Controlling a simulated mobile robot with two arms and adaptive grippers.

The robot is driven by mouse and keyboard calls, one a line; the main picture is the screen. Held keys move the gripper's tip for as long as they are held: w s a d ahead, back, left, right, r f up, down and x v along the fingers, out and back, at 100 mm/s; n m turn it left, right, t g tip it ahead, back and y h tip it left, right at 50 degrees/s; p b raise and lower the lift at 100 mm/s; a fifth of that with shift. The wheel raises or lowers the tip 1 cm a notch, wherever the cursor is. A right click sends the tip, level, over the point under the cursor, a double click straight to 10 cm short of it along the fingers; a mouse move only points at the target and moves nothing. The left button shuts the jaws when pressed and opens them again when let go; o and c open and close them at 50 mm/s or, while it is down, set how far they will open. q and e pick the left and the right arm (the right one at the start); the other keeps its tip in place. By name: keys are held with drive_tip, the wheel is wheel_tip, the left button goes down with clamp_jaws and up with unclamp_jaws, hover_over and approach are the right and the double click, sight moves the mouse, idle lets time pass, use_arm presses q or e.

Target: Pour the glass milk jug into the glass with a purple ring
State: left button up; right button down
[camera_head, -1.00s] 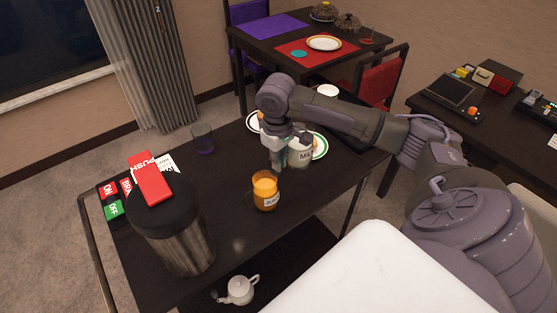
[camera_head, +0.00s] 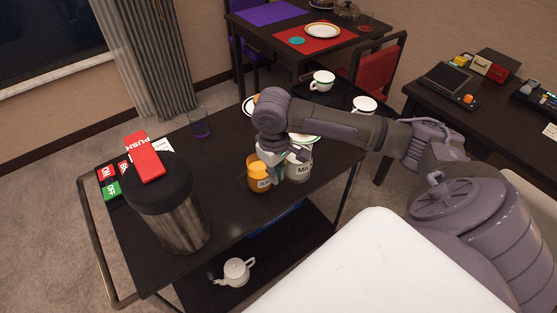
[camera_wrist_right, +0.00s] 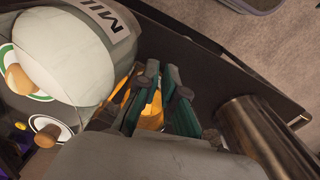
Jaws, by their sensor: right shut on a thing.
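The glass milk jug (camera_head: 300,165), white inside with a "MIL..." label, is at the middle right of the black cart, just right of the orange jar (camera_head: 260,176). I cannot tell whether the jug touches the cart. The glass with a purple ring (camera_head: 199,123) stands upright at the cart's far left. My left gripper is out of view.
A tall steel canister (camera_head: 178,215) with a red "PUSH" top stands at the front left of the cart, beside red and green labelled blocks (camera_head: 112,180). Plates and white cups (camera_head: 322,80) are at the back right. Bare cart top lies between glass and jar.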

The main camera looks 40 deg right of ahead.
drive_tip(key=s+a+f+m, duration=0.1)
drive_tip(key=s+a+f, duration=0.5)
drive_tip(key=s+a, duration=0.4)
drive_tip(key=a, duration=0.3)
